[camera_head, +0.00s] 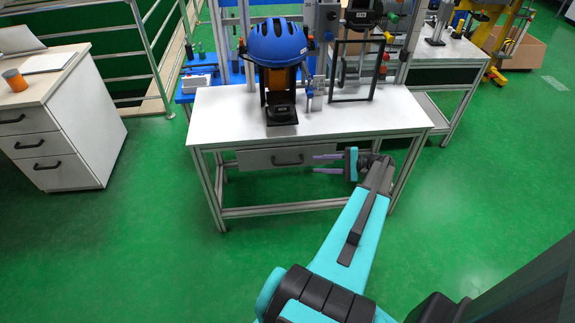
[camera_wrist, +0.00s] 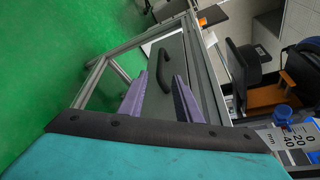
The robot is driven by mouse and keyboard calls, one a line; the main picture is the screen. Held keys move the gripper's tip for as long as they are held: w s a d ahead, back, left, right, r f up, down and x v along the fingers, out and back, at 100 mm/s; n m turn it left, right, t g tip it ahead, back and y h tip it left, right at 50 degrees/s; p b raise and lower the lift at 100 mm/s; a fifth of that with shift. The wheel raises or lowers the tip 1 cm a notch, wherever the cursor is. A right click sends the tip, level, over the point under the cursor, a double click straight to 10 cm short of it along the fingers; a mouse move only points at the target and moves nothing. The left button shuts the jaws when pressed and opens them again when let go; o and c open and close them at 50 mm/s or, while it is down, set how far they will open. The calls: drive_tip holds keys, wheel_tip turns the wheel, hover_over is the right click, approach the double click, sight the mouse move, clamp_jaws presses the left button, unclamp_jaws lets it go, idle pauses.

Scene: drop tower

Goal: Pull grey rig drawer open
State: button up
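The grey rig drawer (camera_head: 256,160) hangs under the white tabletop of the rig table and looks closed. Its black handle (camera_head: 288,160) sits on the drawer front. My gripper (camera_head: 314,163) is just right of the handle in the head view, fingers pointing left, open and apart from it. In the wrist view the two purple fingers (camera_wrist: 159,97) are spread with a gap between them. The handle (camera_wrist: 161,69) shows beyond the gap, on the drawer front (camera_wrist: 171,55). Nothing is between the fingers.
The rig table (camera_head: 225,112) carries a blue helmet (camera_head: 277,42) on a black stand and a black frame (camera_head: 352,72). A white cabinet (camera_head: 75,160) with several drawers stands at left. The green floor (camera_head: 150,230) in front of the table is clear.

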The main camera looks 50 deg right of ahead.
sight(295, 164)
idle(0.4)
drive_tip(key=p+x, duration=0.2)
drive_tip(key=x, duration=1.1)
drive_tip(key=shift+w, duration=0.35)
